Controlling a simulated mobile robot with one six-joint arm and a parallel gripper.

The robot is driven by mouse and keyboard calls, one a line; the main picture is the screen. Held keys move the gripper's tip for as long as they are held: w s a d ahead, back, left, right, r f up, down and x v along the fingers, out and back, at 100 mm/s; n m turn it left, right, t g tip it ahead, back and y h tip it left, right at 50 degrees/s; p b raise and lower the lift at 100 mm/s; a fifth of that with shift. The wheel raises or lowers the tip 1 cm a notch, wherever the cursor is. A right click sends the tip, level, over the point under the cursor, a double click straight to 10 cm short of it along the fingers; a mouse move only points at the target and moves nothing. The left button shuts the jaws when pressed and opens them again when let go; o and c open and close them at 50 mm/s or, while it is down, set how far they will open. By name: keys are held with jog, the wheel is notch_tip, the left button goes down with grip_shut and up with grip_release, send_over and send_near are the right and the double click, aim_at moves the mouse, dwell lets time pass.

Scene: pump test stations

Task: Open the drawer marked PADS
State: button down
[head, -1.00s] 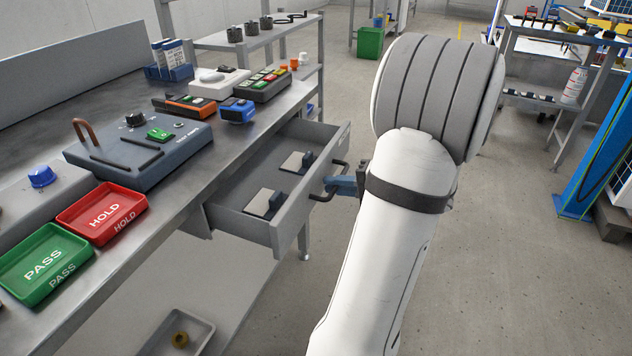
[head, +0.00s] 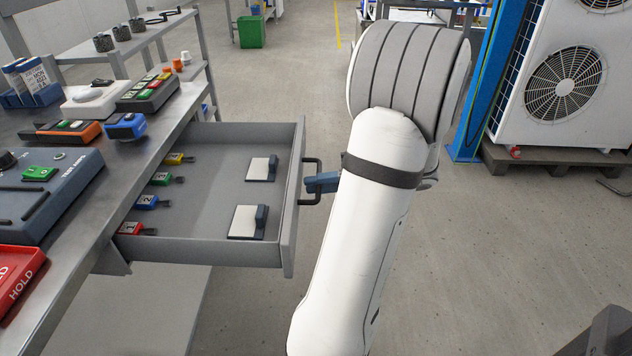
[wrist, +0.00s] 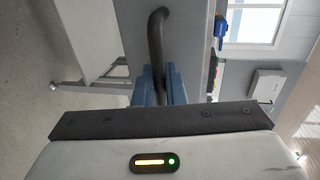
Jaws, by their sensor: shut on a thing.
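A grey drawer (head: 287,235) under the bench stands far out in the head view. Inside lie two pale pads with dark grips (head: 247,222) and a row of small coloured numbered tags (head: 147,201) toward the back. Its dark bar handle (head: 312,165) is on the front panel. My gripper (head: 325,182) is at the handle, its blue fingers shut on the bar. In the wrist view the fingers (wrist: 159,86) close around the dark handle (wrist: 157,45). No PADS marking is readable on the drawer front from here.
The steel bench (head: 95,195) carries a grey test unit (head: 40,195), a red HOLD tray (head: 18,285) and several devices. A green bin (head: 251,32) stands on the floor behind. A large fan unit (head: 565,85) on a pallet is at the right. Floor beyond the drawer is clear.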

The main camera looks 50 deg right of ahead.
jog(key=c, duration=1.6)
grip_release()
jog(key=shift+w, duration=0.15)
jog(key=shift+c, duration=0.2)
jog(key=p+v, duration=0.2)
jog(key=v, duration=0.5)
jog(key=shift+s+d, duration=0.25)
jog(key=shift+s, duration=0.05)
jog(key=shift+s+r, duration=0.1)
